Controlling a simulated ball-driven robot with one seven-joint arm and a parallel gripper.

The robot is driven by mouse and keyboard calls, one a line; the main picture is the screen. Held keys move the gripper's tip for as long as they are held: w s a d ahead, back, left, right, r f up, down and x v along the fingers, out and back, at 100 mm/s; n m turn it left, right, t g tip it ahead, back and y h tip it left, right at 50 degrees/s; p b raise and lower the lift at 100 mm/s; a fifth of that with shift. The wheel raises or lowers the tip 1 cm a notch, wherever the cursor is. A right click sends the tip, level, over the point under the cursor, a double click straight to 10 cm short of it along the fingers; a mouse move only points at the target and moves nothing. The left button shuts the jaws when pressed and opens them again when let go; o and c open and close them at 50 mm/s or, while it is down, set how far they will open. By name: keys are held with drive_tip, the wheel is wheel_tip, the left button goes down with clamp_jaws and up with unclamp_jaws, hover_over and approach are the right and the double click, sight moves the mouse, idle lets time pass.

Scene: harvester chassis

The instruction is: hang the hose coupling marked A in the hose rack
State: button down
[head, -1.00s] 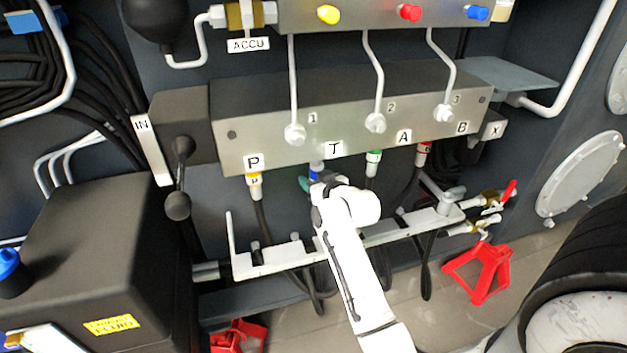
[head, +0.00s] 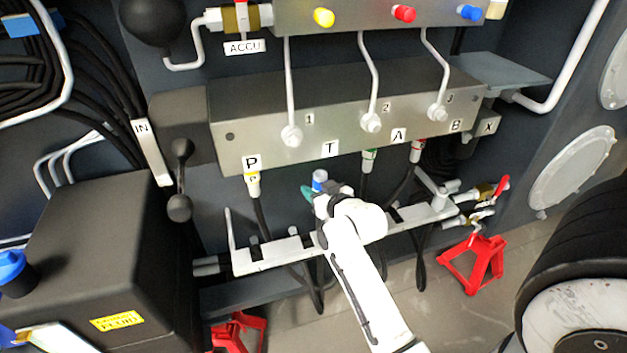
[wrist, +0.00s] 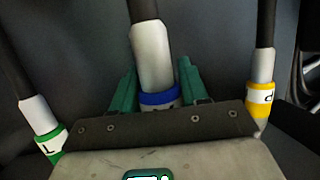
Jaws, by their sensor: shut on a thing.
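My gripper (head: 313,191) is shut on a coupling with a blue ring (head: 319,178), just below the valve block near the T plate. In the wrist view its grey body and blue ring (wrist: 159,99) stand between my teal fingers (wrist: 157,88); the ring's letter is mostly hidden, so I cannot read it. A gap shows between its top and the block. The hose rack (head: 275,255) is a pale slotted bar below; my arm covers its middle.
The valve block (head: 300,125) has P, T, A and B plates. A yellow coupling (head: 252,182), green coupling (head: 368,160) and red coupling (head: 417,150) hang under it. Red stands (head: 472,262) are on the floor. A black lever (head: 180,180) is at left.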

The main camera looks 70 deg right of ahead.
drive_tip(key=s+a+r+p, duration=0.1)
drive_tip(key=s+a+p, duration=0.2)
drive_tip(key=s+a, duration=0.4)
drive_tip(key=shift+a+r, duration=0.25)
drive_tip(key=shift+a, duration=0.35)
drive_tip(key=s+d+p, duration=0.2)
drive_tip(key=s+d, duration=0.4)
drive_tip(key=shift+s, duration=0.4)
idle(0.4)
drive_tip(key=shift+f, duration=0.15)
wheel_tip(320, 180, down, 2)
drive_tip(key=shift+f+b, duration=0.1)
drive_tip(key=shift+b, duration=0.7)
